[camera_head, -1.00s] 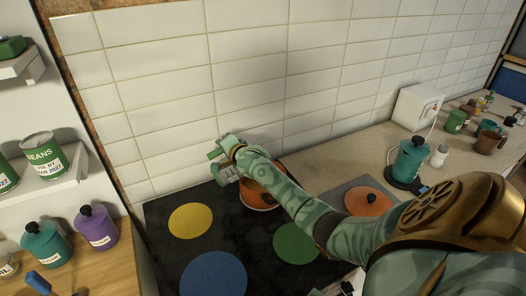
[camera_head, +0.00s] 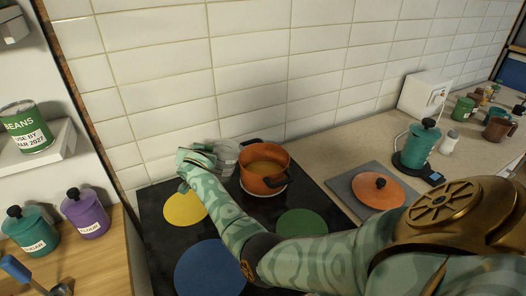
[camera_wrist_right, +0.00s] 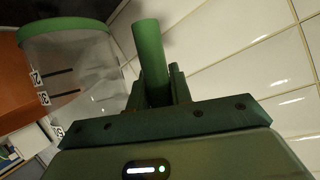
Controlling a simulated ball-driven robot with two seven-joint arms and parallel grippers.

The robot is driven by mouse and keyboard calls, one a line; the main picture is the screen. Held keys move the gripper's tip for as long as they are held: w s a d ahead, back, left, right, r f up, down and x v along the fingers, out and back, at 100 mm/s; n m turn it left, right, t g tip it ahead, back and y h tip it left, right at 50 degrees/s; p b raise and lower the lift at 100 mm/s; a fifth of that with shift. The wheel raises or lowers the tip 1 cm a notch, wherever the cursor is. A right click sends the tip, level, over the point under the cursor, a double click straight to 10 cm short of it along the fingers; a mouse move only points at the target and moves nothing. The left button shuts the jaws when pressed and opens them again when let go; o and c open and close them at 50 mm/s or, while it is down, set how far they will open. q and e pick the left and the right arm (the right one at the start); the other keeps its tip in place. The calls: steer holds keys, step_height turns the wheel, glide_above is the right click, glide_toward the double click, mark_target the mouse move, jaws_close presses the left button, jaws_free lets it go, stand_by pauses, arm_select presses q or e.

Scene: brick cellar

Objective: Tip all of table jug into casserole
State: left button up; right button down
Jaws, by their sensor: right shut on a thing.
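The orange casserole (camera_head: 258,182) stands open on the back of the hob, with yellowish contents inside. The table jug (camera_head: 227,156) is clear, with a green rim and handle, and sits just left of the casserole. In the right wrist view the jug (camera_wrist_right: 85,75) shows measuring marks; I see no liquid through its visible wall. My right gripper (camera_head: 196,160) is shut on the jug's green handle, left of the jug; it also shows in the wrist view (camera_wrist_right: 155,92). The jug's base is partly hidden. My left gripper is not in view.
The black hob has yellow (camera_head: 186,208), blue (camera_head: 211,268) and green (camera_head: 302,224) discs. An orange lid (camera_head: 378,190) lies on a grey board at right. A teal kettle (camera_head: 420,145) stands beyond it. The tiled wall (camera_head: 250,75) is close behind the casserole.

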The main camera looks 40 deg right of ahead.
steer(key=shift+n+g+h, duration=0.4)
steer(key=shift+n+h, duration=0.3)
steer(key=shift+n, duration=0.2)
steer(key=f+b, duration=0.2)
steer(key=a+f+b, duration=0.1)
steer(key=f+b, duration=0.1)
steer(key=b, duration=0.1)
steer(key=w+a+f+b, duration=0.1)
steer(key=f+b, duration=0.1)
steer(key=shift+f, duration=0.3)
steer(key=shift+w+a+f+n+b, duration=0.15)
steer(key=shift+n+b, duration=0.15)
steer(key=shift+b, duration=0.5)
steer(key=shift+h, duration=0.3)
step_height(320, 180, up, 6)
steer(key=p, duration=0.3)
